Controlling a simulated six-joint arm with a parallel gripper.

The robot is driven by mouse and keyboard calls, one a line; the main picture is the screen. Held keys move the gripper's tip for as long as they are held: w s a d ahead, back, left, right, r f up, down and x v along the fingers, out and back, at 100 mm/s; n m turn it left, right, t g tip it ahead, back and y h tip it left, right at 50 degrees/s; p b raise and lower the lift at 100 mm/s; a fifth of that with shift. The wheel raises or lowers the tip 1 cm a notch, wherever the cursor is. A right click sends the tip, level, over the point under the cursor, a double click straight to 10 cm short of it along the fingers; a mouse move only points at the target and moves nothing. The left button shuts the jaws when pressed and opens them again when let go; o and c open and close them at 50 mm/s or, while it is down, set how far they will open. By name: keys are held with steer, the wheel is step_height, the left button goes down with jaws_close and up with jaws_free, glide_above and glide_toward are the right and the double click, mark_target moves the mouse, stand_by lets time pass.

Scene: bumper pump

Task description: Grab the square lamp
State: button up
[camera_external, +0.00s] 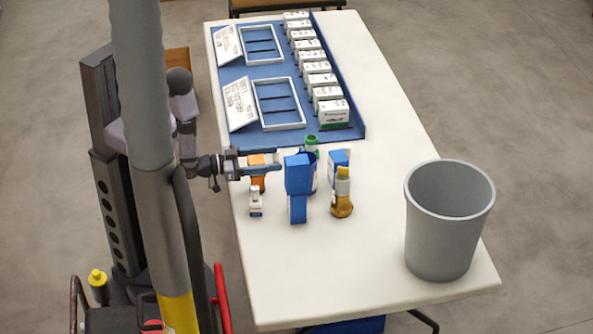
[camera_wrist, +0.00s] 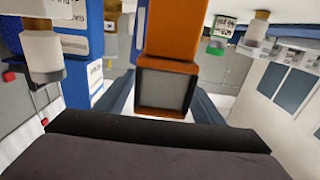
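The likely square lamp is an orange item (camera_external: 257,160) on the table, partly hidden by my gripper in the external view. In the wrist view the orange lamp (camera_wrist: 170,35) is in the centre, with a dark square face towards the camera. My gripper (camera_external: 278,162) is level with it, with one finger on each side. In the wrist view the fingers (camera_wrist: 165,100) are spread apart, and gaps show beside the lamp. I cannot tell whether either finger touches it.
Close by stand a blue box (camera_external: 298,175), a small white bottle (camera_external: 256,204), an amber bottle (camera_external: 342,195), a green-capped bottle (camera_external: 311,143) and a blue-white box (camera_external: 336,158). A grey bin (camera_external: 448,220) is at right. A blue mat (camera_external: 348,118) holds white boxes behind. The front table is clear.

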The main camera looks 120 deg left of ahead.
jaws_close()
steer(key=shift+r, duration=0.2)
